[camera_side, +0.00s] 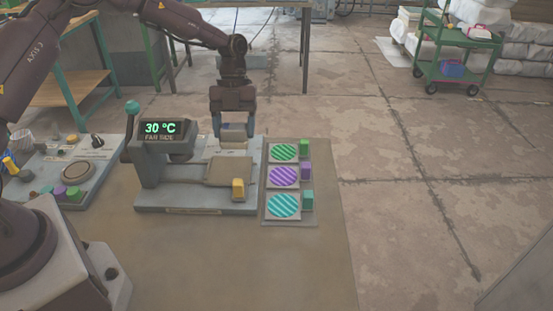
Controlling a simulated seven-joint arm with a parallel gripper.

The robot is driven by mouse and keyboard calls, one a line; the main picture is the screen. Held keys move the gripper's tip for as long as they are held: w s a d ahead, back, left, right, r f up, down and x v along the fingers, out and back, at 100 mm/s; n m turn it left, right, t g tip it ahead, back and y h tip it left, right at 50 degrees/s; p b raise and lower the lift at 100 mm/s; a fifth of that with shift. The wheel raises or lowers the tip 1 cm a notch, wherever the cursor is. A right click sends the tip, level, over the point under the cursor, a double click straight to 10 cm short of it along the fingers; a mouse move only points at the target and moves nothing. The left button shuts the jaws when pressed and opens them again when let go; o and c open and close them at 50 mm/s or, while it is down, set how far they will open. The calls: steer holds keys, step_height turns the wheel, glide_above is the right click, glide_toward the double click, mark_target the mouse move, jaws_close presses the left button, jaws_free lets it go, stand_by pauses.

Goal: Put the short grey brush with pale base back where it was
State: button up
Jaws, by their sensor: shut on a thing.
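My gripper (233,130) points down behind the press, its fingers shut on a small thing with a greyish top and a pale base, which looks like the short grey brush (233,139). The brush is upright at the far edge of the press; I cannot tell whether its base touches the surface below. The grey press (152,172) has a lever with a teal knob and a display reading "30 °C FAR SIDE". Its flat brownish plate (222,171) lies just nearer than the brush.
Right of the press, a tray (290,222) holds striped green, purple and teal discs, with a coloured block beside each. A panel (97,172) with knobs and buttons stands at left. The table's front (250,265) is clear. A green trolley (455,48) stands far off.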

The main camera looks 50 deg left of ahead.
steer(key=w+d+r+n+t, duration=0.1)
steer(key=w+d+n+t, duration=0.15)
steer(key=d+n, duration=0.45)
steer(key=w+d+r+n+t, duration=0.1)
steer(key=w+d+n+t, duration=0.2)
steer(key=n, duration=0.8)
steer(key=shift+t, duration=0.45)
steer(key=w+f, duration=0.3)
steer(key=w, duration=0.1)
steer(key=w+f, duration=0.3)
steer(key=w, duration=0.1)
steer(key=w+d+f, duration=0.1)
steer(key=w+f, duration=0.2)
steer(key=w, duration=0.1)
steer(key=shift+w+f, duration=0.2)
steer(key=shift+f, duration=0.1)
steer(key=shift+w+f, duration=0.3)
steer(key=shift+f, duration=1.6)
